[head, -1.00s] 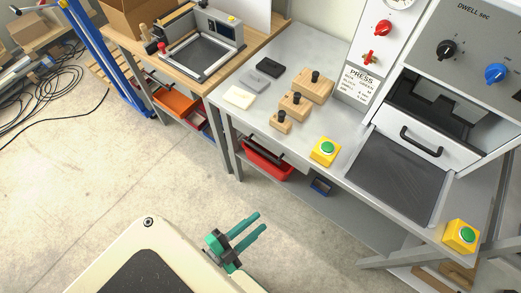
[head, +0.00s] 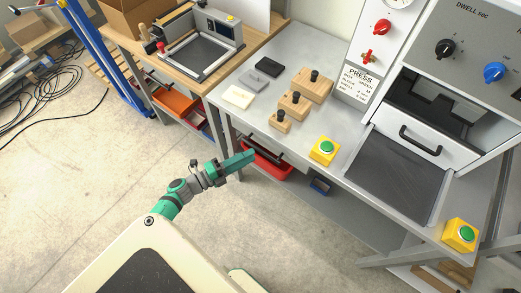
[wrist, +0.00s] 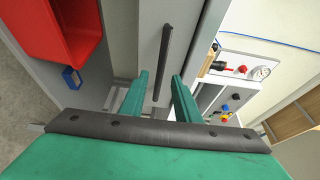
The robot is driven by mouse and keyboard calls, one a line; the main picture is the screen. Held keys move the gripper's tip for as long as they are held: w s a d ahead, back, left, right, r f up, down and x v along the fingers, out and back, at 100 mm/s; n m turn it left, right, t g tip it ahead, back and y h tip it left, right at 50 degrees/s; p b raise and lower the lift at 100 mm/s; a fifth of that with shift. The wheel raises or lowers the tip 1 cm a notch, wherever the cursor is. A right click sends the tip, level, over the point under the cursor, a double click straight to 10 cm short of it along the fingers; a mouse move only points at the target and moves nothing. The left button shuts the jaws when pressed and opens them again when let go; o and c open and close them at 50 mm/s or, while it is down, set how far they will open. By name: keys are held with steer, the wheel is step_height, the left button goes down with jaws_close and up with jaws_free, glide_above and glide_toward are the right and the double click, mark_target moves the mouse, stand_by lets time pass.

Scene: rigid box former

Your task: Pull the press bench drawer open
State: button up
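The press bench (head: 226,108) has a grey drawer front under its top, which shows in the wrist view (wrist: 150,30) and looks shut. A long dark bar handle (wrist: 166,48) runs along it. The handle is also partly visible below the bench edge in the head view (head: 268,154). My gripper (head: 252,156) is at the bench's front edge. In the wrist view its two green fingers (wrist: 160,76) are apart, with the handle showing in the gap between them. No contact shows; I cannot tell how deep the handle lies between the fingers.
A red bin (wrist: 60,40) and a small blue bin (wrist: 72,78) sit below the bench. Wooden blocks (head: 296,102) and a yellow button box (head: 324,151) stand on top. The press (head: 435,120) with its own black handle is at right. The floor in front is clear.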

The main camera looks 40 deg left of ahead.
mark_target(261, 150)
steer(key=shift+x, duration=2.95)
jaws_close()
